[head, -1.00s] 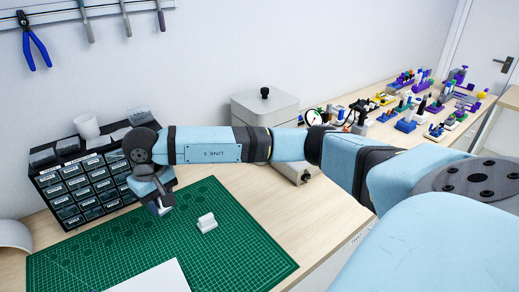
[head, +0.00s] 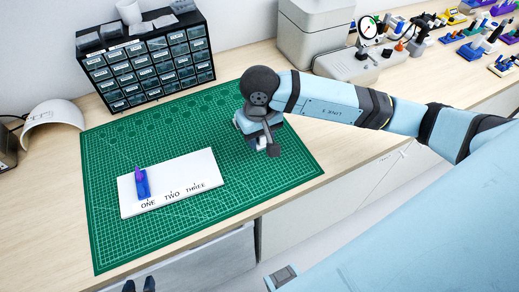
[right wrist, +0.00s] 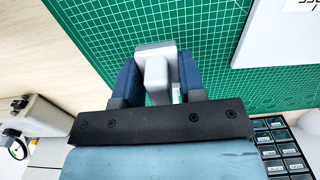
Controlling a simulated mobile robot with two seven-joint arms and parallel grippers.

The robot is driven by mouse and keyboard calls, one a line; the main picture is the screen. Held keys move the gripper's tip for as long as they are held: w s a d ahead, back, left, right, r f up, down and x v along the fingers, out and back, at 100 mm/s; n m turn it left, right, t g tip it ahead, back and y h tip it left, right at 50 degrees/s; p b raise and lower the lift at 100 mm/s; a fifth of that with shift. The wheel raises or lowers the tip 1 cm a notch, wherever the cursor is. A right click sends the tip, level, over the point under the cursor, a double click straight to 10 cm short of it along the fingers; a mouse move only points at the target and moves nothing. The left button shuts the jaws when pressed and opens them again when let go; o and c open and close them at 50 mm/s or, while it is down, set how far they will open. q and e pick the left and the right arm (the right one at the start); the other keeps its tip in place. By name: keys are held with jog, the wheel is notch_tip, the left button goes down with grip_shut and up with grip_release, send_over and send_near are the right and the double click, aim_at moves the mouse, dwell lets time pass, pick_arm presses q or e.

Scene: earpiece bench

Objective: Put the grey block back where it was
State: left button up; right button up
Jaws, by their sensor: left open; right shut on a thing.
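The light grey block (right wrist: 157,75) is between the blue fingers of my right gripper (right wrist: 160,80) in the right wrist view, with the green mat behind it. The gripper is shut on it. I cannot tell whether the block touches the mat. The white board (head: 196,170) marked ONE, TWO, THREE lies on the mat. The dark fingertips of my left gripper (head: 139,285) show apart at the bottom edge, open and empty.
A blue piece with a purple part (head: 142,184) stands on the board above ONE. The green cutting mat (head: 115,240) has free room around the board. A drawer cabinet (head: 150,65) stands behind, a grey box (head: 314,30) at the back.

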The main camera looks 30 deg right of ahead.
aim_at(259, 158)
notch_tip(259, 158, down, 7)
jog(key=shift+r, duration=0.1)
dwell(0.3)
jog(key=shift+f, duration=0.2)
jog(key=o, duration=1)
